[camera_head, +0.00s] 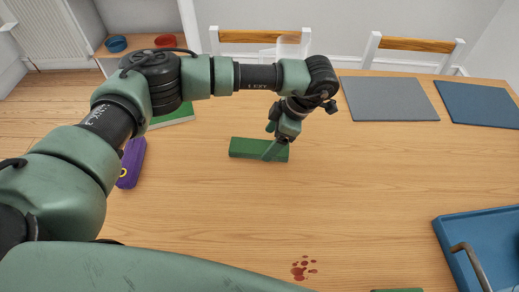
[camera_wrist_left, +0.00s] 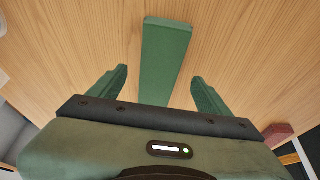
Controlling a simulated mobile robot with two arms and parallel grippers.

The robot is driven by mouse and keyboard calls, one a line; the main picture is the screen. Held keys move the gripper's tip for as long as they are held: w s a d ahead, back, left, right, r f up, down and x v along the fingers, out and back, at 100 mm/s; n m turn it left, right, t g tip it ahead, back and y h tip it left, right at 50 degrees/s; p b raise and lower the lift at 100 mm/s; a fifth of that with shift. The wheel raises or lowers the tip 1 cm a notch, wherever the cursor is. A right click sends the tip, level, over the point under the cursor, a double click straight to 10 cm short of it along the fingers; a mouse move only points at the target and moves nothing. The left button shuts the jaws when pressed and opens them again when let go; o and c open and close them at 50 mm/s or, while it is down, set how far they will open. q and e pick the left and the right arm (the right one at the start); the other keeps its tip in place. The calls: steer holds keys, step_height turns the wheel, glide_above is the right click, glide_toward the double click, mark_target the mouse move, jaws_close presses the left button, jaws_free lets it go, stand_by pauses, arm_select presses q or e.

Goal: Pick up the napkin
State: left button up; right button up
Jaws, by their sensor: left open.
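The napkin (camera_head: 245,147) looks like a long, flat green strip lying on the wooden table, a little left of the middle in the head view. My left gripper (camera_head: 271,142) is over its right part, pointing down. In the left wrist view the napkin (camera_wrist_left: 165,55) runs lengthwise between the two open fingers of my left gripper (camera_wrist_left: 160,76), with table visible on both sides of it. The fingers hold nothing. The napkin's near end is hidden behind the gripper body there. My right gripper is not in view.
A blue tray (camera_head: 450,232) with a metal handle is at the lower right. Grey (camera_head: 385,99) and blue (camera_head: 478,103) mats lie at the back right. A purple object (camera_head: 131,164) is at the left. Red spots (camera_head: 303,268) mark the front. The table's middle is clear.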

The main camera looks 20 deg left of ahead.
mark_target(265, 147)
arm_select(q)
steer(key=x, duration=0.3)
steer(key=shift+f+b, duration=0.1)
steer(key=shift+b, duration=0.25)
steer(key=shift+d, duration=0.1)
steer(key=c, duration=1.4)
steer(key=shift+c, duration=0.2)
